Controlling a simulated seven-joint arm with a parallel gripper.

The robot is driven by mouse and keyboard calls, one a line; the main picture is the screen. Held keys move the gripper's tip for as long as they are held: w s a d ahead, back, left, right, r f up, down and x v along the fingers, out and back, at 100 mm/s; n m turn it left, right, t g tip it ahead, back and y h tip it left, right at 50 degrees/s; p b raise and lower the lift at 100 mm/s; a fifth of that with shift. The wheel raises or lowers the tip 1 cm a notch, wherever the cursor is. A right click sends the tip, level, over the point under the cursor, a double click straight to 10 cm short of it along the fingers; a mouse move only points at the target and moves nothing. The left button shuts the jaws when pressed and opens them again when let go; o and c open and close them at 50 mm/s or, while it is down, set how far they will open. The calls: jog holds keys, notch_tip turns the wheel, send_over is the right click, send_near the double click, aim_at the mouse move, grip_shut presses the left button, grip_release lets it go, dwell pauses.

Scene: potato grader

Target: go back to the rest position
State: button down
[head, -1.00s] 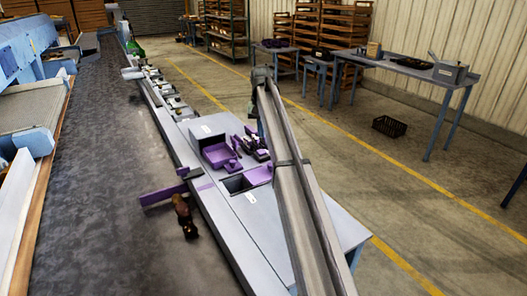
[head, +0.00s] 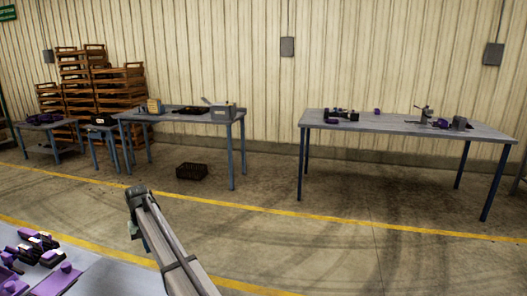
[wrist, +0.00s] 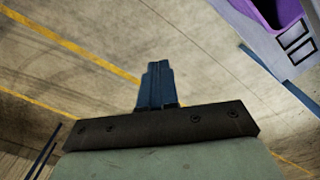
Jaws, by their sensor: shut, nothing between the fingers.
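My gripper (wrist: 155,85) shows in the wrist view with its dark blue fingers together and nothing between them. It is over the concrete floor, clear of any object. In the head view my arm rises from the lower middle, and its end, partly hidden by the arm itself, is left of centre above the floor. The near grey table (head: 105,278) with purple and dark pieces (head: 35,248) is to its left. In the wrist view a grey surface with a purple part (wrist: 265,12) is at the upper right.
A long table (head: 400,125) with small tools stands at the right by the wall. Another blue-legged table (head: 180,115) stands at the back left, with a dark crate (head: 192,171) on the floor near it. Wooden racks (head: 75,85) are behind. The floor between is open.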

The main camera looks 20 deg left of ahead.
jog(key=w+d+f+m, duration=0.1)
jog(key=w+d+f, duration=0.25)
jog(key=d, duration=0.65)
jog(key=w+d+f+m, duration=0.1)
jog(key=w+d+f, duration=0.3)
jog(key=d, duration=0.5)
jog(key=s+d+f+m, duration=0.1)
jog(key=d+f, duration=0.4)
jog(key=d, duration=0.7)
jog(key=d+f+m, duration=0.2)
jog(key=d+f, duration=0.2)
jog(key=d, duration=0.8)
jog(key=s+d+f+m, duration=0.1)
jog(key=d+f, duration=0.4)
jog(key=d, duration=0.7)
jog(key=s+d+f+m, duration=0.25)
jog(key=s+d, duration=0.45)
jog(key=d, duration=0.4)
jog(key=s+d+f+m, duration=0.1)
jog(key=s+d+f, duration=0.2)
jog(key=s+d, duration=0.6)
jog(key=s+d+f+g, duration=0.1)
jog(key=s+f+g, duration=0.2)
jog(key=s+f, duration=0.7)
jog(key=s+f+g, duration=0.3)
jog(key=s+f, duration=0.6)
jog(key=s, duration=0.8)
jog(key=shift+d+f+g, duration=0.35)
jog(key=shift+g, duration=0.05)
